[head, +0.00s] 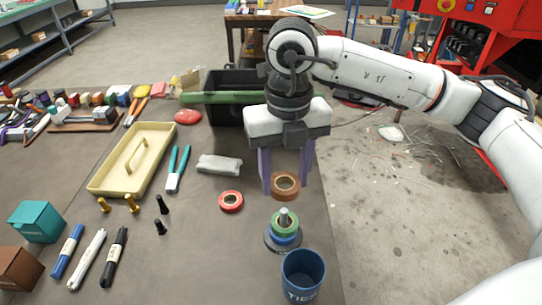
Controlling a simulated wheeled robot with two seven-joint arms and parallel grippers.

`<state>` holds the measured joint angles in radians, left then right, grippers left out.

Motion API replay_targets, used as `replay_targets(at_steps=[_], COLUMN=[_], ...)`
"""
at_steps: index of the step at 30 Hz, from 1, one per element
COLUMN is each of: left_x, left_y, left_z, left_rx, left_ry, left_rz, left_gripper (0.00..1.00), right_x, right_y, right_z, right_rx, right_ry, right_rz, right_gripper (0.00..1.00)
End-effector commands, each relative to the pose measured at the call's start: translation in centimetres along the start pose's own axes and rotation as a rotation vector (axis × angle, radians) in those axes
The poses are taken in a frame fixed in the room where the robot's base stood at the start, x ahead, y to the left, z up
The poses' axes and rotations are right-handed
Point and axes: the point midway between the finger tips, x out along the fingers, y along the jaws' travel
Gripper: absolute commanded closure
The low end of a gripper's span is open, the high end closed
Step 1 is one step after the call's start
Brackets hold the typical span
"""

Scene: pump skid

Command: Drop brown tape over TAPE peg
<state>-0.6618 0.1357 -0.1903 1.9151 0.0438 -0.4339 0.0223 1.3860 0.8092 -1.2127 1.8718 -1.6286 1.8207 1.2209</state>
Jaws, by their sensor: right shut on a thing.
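My right gripper (286,182) points down near the table's right edge. Its purple fingers are shut on the brown tape roll (286,193), with one finger on each side. The TAPE peg (283,214) is a grey upright post on a round dark base, just below the brown tape in the picture. A green roll (275,225) and a blue roll (285,238) sit around the peg. The brown tape appears above and behind the peg, apart from it. A red tape roll (231,201) lies on the table to the left. My left gripper is not in view.
A blue cup (303,272) stands close in front of the peg. A black bin (226,112) is behind the gripper.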

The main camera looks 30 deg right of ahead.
Motion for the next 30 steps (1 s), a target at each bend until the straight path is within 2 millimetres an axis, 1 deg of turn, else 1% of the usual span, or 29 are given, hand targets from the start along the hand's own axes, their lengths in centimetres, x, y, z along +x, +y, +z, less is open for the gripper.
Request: replay_targets(at_steps=[5, 9, 15, 21, 30], left_x=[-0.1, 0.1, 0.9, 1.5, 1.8], left_y=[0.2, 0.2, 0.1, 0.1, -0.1], left_z=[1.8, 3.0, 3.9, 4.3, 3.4], left_rx=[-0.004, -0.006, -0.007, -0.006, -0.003], left_ry=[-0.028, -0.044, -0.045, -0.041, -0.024], left_rz=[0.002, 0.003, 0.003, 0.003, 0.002], left_gripper=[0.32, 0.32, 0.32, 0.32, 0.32], right_x=[0.6, 1.6, 3.4, 4.8, 5.0], right_y=[0.0, -0.1, -0.1, -0.1, -0.1], right_z=[0.0, 0.0, -0.1, -0.1, 0.0], right_rx=[0.001, 0.001, 0.001, 0.001, 0.001], right_ry=[0.000, 0.000, 0.001, 0.001, 0.000], right_rz=[0.000, -0.001, 0.000, 0.000, 0.000], right_gripper=[0.72, 0.72, 0.72, 0.72, 0.72])
